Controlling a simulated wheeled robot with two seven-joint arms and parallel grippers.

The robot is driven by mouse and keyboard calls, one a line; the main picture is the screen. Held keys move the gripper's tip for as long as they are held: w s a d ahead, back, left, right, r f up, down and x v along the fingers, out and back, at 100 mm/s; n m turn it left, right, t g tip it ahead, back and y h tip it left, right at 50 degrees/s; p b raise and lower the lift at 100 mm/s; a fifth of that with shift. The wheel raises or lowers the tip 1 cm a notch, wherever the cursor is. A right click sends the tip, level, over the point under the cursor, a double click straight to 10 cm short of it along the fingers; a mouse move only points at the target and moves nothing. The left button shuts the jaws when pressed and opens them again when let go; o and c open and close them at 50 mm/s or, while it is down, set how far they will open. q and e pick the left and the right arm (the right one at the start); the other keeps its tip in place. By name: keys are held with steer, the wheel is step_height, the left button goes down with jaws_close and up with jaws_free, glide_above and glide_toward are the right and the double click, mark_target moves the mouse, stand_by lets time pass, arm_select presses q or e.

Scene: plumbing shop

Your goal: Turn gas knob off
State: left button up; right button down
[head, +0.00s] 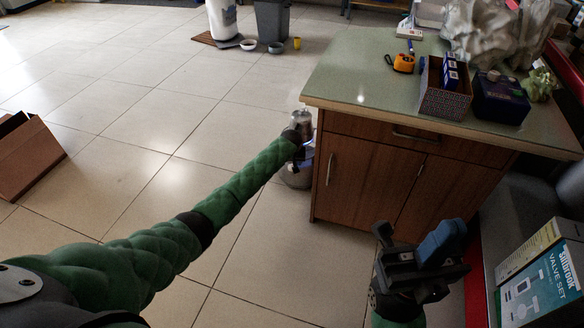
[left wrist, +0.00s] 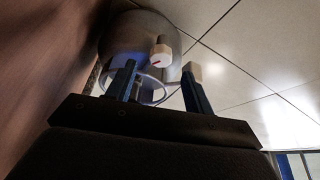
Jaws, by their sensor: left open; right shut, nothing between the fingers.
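A grey metal gas cylinder (head: 297,180) stands on the floor at the cabinet's left side, partly hidden by my left arm in the head view. In the left wrist view the cylinder (left wrist: 135,35) fills the upper middle, with a metal ring at its near end. A white gas knob (left wrist: 161,54) with a red mark sits on it. My left gripper (head: 303,157) reaches the cylinder. In the left wrist view its open fingers (left wrist: 162,82) point toward the knob, which appears between them and beyond the tips, apparently untouched. My right gripper (head: 430,245) is shut and empty, right of centre.
A wooden cabinet (head: 365,185) with a green top stands close right of the cylinder. A tape measure (head: 403,63) and boxes lie on top. A valve set box (head: 545,280) is at lower right. The tiled floor (head: 130,130) to the left is mostly clear.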

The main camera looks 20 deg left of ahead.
mark_target(292, 166)
arm_select(q)
steer(key=shift+b+x, duration=0.7)
steer(key=shift+x, duration=1.65)
steer(key=c, duration=1)
steer(key=shift+o, duration=0.2)
steer(key=shift+r, duration=0.1)
